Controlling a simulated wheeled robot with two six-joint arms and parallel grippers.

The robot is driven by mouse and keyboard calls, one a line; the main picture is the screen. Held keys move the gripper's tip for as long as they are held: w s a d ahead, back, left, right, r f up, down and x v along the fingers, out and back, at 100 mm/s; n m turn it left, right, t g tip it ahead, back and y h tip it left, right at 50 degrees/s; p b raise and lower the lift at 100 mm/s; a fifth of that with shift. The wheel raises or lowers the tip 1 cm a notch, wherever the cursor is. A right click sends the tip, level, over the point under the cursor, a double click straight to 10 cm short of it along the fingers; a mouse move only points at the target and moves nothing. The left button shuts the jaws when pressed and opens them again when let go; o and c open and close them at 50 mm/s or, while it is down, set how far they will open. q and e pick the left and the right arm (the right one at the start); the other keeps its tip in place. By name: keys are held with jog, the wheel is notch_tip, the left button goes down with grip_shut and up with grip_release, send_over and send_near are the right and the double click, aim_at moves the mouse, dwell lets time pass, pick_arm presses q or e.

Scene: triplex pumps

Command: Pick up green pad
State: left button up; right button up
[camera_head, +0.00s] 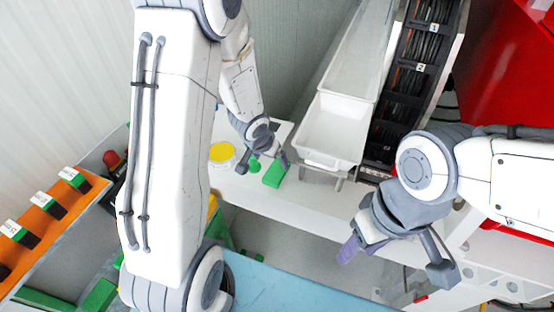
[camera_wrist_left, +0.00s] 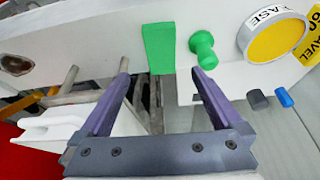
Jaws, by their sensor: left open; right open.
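The green pad (camera_head: 274,174) is a flat rectangular block on the white surface, left of the white trays. In the left wrist view the green pad (camera_wrist_left: 159,46) is upright in the picture, just beyond the gap between the fingertips. My left gripper (camera_head: 263,167) is open above the white surface, close to the pad. In the left wrist view its fingers (camera_wrist_left: 160,70) are spread and empty; I cannot tell whether they touch the pad. My right gripper (camera_head: 396,262) is open and empty at the lower right, away from the pad.
A green knob-shaped part (camera_wrist_left: 204,48) stands close beside the pad. A yellow round container (camera_head: 221,153) is further left. A white tray (camera_head: 330,135) and a black rack of cables (camera_head: 408,85) lie right of the pad. An orange shelf (camera_head: 50,225) stands at far left.

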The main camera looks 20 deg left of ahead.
pick_arm(q)
jog(key=b, duration=0.3)
send_over(276, 170)
jog(key=s, duration=0.3)
notch_tip(276, 170, down, 5)
jog(key=shift+w+r, duration=0.1)
jog(key=shift+r, duration=0.05)
jog(key=shift+x, duration=2.7)
jog(key=shift+w+a+r, duration=0.1)
jog(key=shift+w, duration=0.05)
jog(key=c, duration=1.3)
notch_tip(276, 170, up, 10)
jog(key=p, duration=0.6)
